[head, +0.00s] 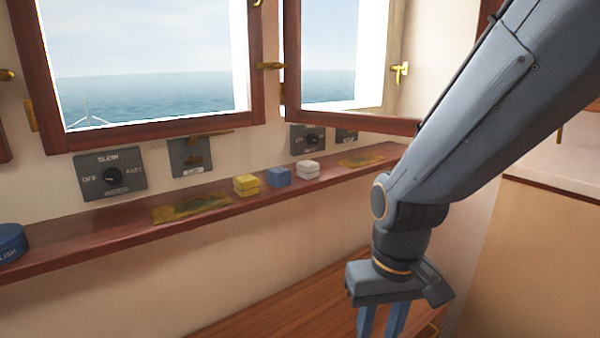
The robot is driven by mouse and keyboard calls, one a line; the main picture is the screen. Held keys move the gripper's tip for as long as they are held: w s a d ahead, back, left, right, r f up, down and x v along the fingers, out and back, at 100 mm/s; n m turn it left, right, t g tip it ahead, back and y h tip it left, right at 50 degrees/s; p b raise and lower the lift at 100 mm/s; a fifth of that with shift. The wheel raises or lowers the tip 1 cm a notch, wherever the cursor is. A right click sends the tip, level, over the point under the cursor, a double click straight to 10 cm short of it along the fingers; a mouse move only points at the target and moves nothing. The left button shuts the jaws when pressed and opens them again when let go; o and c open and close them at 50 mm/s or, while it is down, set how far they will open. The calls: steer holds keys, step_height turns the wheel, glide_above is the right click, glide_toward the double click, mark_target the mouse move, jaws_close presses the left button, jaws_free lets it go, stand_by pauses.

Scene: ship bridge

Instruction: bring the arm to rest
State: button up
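My gripper (381,325) hangs at the bottom of the head view, pointing down in front of the shelf and over the wooden surface below it. Its two blue fingers show a narrow gap between them. The fingertips are cut off by the lower edge of the picture, so whether they hold anything is hidden. My arm reaches down from the upper right to it, bent at the wrist.
A narrow wooden shelf (110,222) runs under the windows. On it are a blue tin (10,243), yellow blocks (246,184), blue blocks (279,177), white blocks (308,169) and a yellowish cloth (190,206). An open window frame (350,123) juts out beside my arm.

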steer(key=s+d+r+m+p, duration=0.1)
steer(key=s+d+r+p, duration=0.1)
steer(key=d+r+p, duration=0.4)
steer(key=r+p, duration=0.1)
steer(key=p, duration=0.2)
steer(key=shift+d+r+m, duration=0.2)
steer(key=shift+r+m, duration=0.1)
steer(key=shift+r, duration=0.05)
stand_by(0.5)
